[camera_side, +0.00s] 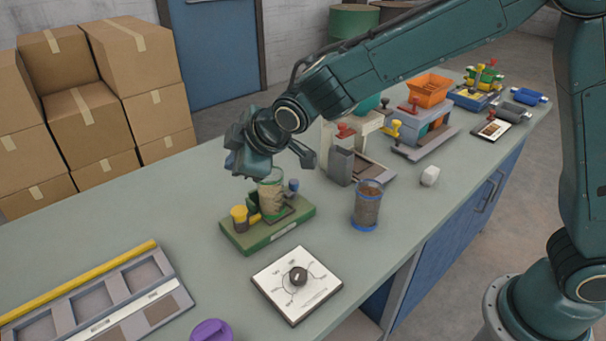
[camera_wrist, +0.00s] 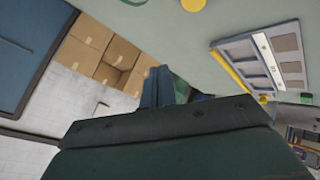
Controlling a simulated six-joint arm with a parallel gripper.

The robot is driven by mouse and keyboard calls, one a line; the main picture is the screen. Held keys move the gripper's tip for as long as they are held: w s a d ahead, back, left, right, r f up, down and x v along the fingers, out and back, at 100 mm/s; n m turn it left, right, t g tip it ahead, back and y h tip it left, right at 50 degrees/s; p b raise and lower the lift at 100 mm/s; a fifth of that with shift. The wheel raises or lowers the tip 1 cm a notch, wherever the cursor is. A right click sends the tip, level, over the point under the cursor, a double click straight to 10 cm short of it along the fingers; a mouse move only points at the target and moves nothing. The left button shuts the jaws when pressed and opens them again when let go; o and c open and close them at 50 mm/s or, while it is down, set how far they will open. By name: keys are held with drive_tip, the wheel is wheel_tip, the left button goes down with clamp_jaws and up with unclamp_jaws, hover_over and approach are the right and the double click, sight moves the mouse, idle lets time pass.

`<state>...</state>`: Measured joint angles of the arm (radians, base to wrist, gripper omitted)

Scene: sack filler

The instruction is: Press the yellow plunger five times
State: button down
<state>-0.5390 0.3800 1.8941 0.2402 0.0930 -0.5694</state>
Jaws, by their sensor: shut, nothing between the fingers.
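A yellow plunger (camera_side: 240,214) stands at the left end of a small green base (camera_side: 272,233) on the bench. A tan sack-like container (camera_side: 271,193) stands on the same base, with a small blue-grey knob (camera_side: 293,185) to its right. My gripper (camera_side: 236,165) is above the base, apart from the plunger, with its fingers shut and empty. In the wrist view the shut fingers (camera_wrist: 158,86) point towards the boxes. A round yellow top (camera_wrist: 193,5) is cut off at that view's upper edge; I cannot tell if it is the same plunger.
A white dial panel (camera_side: 298,283) lies in front of the base, and a brown-filled jar (camera_side: 367,206) stands to its right. A grey tray with a yellow bar (camera_side: 95,298) is at left. A purple lid (camera_side: 211,331) is in front. Machines with coloured knobs crowd the bench's far right.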

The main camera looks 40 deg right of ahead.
approach(237, 208)
drive_tip(key=shift+w+a+f, duration=0.2)
drive_tip(key=shift+w+f, duration=0.25)
drive_tip(key=shift+w, duration=0.4)
drive_tip(key=shift+w+a+f, duration=0.2)
drive_tip(key=shift+w+f, duration=0.25)
drive_tip(key=shift+w, duration=0.4)
drive_tip(key=shift+w+a+f, duration=0.25)
drive_tip(key=shift+w+f, duration=0.2)
drive_tip(key=shift+w, duration=0.4)
drive_tip(key=shift+f, duration=1.15)
idle(1.6)
drive_tip(key=shift+r, duration=0.1)
idle(0.3)
drive_tip(key=shift+r, duration=1.05)
drive_tip(key=shift+r, duration=0.1)
drive_tip(key=shift+r, duration=2.45)
